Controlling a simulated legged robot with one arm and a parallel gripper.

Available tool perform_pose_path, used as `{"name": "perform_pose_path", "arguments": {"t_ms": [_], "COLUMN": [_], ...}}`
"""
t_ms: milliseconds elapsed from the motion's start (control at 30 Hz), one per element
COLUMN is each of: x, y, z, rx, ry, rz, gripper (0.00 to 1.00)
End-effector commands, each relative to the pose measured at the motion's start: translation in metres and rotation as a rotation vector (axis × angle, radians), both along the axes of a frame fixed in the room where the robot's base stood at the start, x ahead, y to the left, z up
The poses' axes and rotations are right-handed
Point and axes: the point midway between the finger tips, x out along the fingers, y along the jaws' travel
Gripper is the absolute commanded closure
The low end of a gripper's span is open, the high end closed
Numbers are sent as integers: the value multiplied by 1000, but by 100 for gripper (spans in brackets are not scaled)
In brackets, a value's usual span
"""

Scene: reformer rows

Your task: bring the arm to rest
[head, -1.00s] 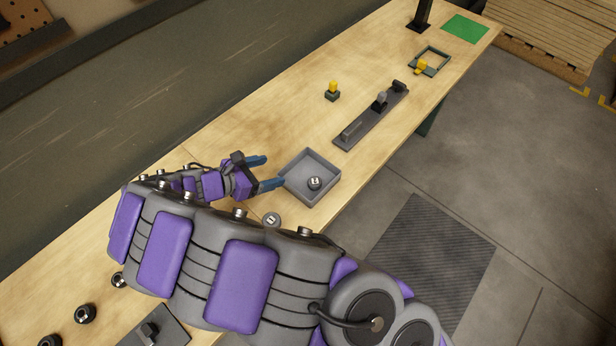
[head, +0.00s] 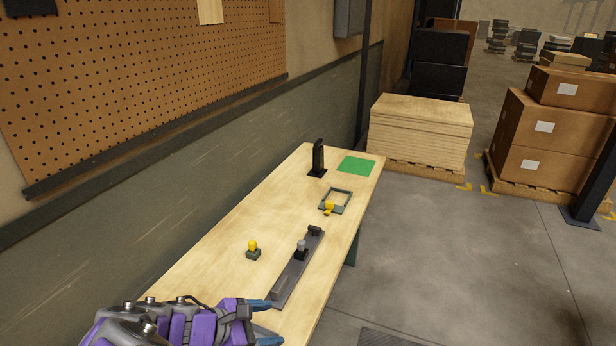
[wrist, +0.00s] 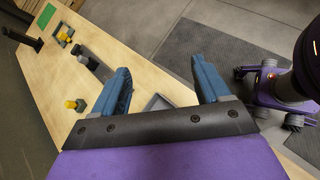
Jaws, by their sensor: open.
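My gripper (head: 264,322) shows at the bottom of the head view, above the near part of the wooden bench (head: 200,285). Its two blue fingers stand apart with nothing between them. The wrist view shows the same open fingers (wrist: 163,88) over the bench, with the edge of a grey tray (wrist: 157,103) between and beyond them. My arm is bent, and most of it is below the head view.
On the bench are a dark rail fixture (head: 294,275), a yellow-topped block (head: 253,250), a square frame (head: 347,203) with a yellow piece, a black post (head: 318,160) and a green patch (head: 356,166). Stacked boards (head: 420,130) and cartons (head: 550,125) stand beyond.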

Motion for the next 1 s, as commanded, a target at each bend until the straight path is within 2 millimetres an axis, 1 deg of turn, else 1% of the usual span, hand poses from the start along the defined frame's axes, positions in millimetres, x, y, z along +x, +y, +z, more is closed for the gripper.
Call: {"name": "perform_pose_path", "arguments": {"t_ms": [33, 100, 133, 167, 200, 267, 300, 367, 400, 500, 567, 600, 667, 700, 833, 900, 1000], "x": [1, -2, -4, -8, -13, -23, -30, -43, -53, -78, -96, -107, -124, -136, -174, -193, -217], "y": [-30, -64, -78, -91, -109, -133, -147, -167, -180, -206, -220, -227, -235, -240, -248, -249, -245], "z": [11, 22, 27, 31, 35, 41, 45, 49, 51, 56, 58, 58, 59, 59, 58, 57, 55], "rx": [39, 100, 124, 150, 180, 229, 261, 310, 338, 421, 466, 497, 546, 576, 675, 725, 789], "ry": [-17, -39, -50, -60, -69, -90, -102, -119, -131, -160, -176, -184, -201, -210, -238, -250, -267], "rz": [-95, -221, -274, -326, -397, -501, -568, -670, -736, -899, -994, -1056, -1147, -1206, -1391, -1484, -1599], "gripper": [25, 25, 25, 25, 25, 25, 25, 25, 25, 25, 25, 25, 25, 25, 25, 25, 25]}}
